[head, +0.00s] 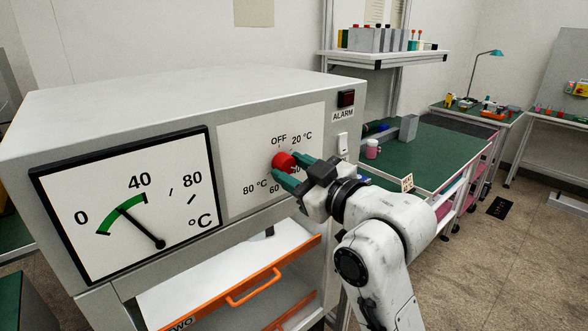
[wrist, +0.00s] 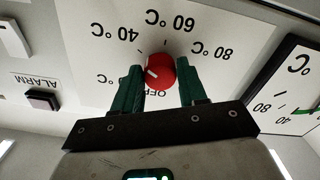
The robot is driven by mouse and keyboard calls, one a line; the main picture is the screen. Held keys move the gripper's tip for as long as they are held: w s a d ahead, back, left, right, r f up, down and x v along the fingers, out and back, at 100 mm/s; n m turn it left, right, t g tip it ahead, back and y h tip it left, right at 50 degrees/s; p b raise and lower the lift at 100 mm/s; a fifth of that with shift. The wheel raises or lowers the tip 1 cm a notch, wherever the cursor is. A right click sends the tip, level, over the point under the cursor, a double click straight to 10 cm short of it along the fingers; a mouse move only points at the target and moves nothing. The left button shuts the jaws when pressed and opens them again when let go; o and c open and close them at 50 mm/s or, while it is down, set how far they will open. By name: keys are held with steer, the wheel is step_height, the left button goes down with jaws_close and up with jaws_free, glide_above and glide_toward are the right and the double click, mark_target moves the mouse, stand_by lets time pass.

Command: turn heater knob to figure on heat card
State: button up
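The red heater knob (head: 283,160) sits on the white dial plate of the grey oven, with OFF, 20, 40, 60 and 80 °C printed around it. In the wrist view, the red knob (wrist: 162,72) shows a short white mark on its left side; its exact setting is unclear. My gripper (head: 287,165) has its green fingers on either side of the knob. In the wrist view, my gripper (wrist: 160,80) looks open, with narrow gaps beside the knob. A small card (head: 407,183) stands at the green bench's near edge; its figure is too small to read.
The temperature gauge (head: 130,205) has its needle between 0 and 40. A dark red ALARM lamp (head: 347,98) and white switch (head: 342,144) are right of the dial. An orange-edged drawer (head: 250,285) lies below. A pink mug (head: 372,149) stands on the bench.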

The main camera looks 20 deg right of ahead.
steer(key=o, duration=0.4)
steer(key=shift+r, duration=0.1)
steer(key=shift+s, duration=0.1)
steer(key=v, duration=1)
steer(key=shift+s+p, duration=0.3)
steer(key=shift+d, duration=0.1)
